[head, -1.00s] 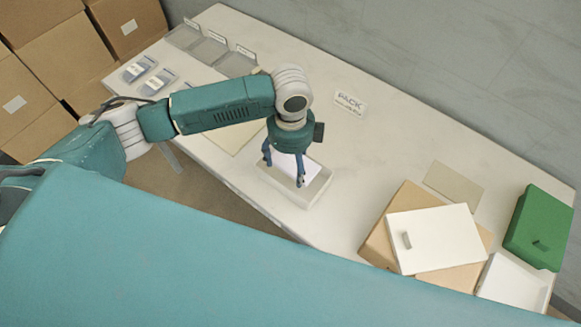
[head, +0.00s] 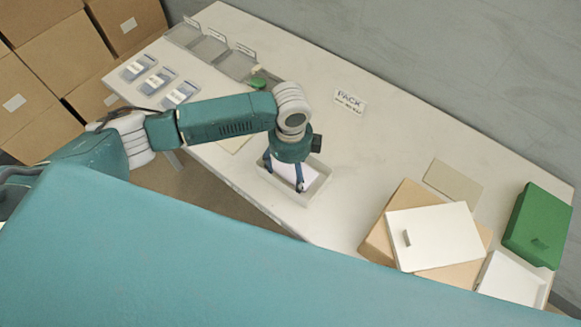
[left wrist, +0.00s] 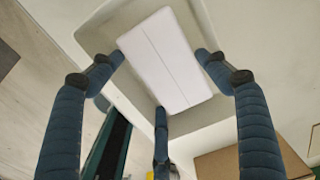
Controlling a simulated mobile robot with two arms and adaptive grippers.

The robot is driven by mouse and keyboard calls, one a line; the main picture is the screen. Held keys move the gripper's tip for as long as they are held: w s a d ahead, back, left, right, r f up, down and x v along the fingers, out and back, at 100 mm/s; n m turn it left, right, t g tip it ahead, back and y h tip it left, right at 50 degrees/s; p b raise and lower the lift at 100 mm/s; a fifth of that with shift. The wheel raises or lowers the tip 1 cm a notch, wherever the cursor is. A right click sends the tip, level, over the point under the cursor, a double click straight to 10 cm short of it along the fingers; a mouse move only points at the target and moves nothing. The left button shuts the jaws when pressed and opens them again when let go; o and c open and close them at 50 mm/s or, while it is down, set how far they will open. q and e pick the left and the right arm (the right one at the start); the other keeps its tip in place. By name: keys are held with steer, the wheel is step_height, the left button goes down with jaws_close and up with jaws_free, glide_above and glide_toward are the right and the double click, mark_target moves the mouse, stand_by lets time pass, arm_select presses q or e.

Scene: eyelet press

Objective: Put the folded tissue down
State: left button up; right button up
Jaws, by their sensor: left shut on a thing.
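The folded tissue (left wrist: 165,60) is a white rectangle with a fold line along its middle. In the left wrist view it lies between the three blue fingers of my left gripper (left wrist: 160,75). In the head view the gripper (head: 284,178) points down into a shallow white tray (head: 308,197), shut on the tissue (head: 286,170). The tray's wall (left wrist: 100,20) surrounds the tissue in the wrist view. I cannot tell whether the tissue touches the tray floor. My right gripper is not in view.
Grey bins (head: 208,48) and small packets (head: 158,80) are at the left. A white lidded panel (head: 435,238) on cardboard and a green box (head: 538,227) are at the right.

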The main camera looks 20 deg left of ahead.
mark_target(291, 173)
arm_select(q)
steer(key=o, duration=0.5)
steer(key=shift+o, duration=0.2)
steer(key=shift+r, duration=0.15)
steer(key=shift+r, duration=0.35)
step_height(291, 173, up, 12)
steer(key=b, duration=0.1)
steer(key=shift+r+b, duration=0.15)
steer(key=shift+b, duration=0.2)
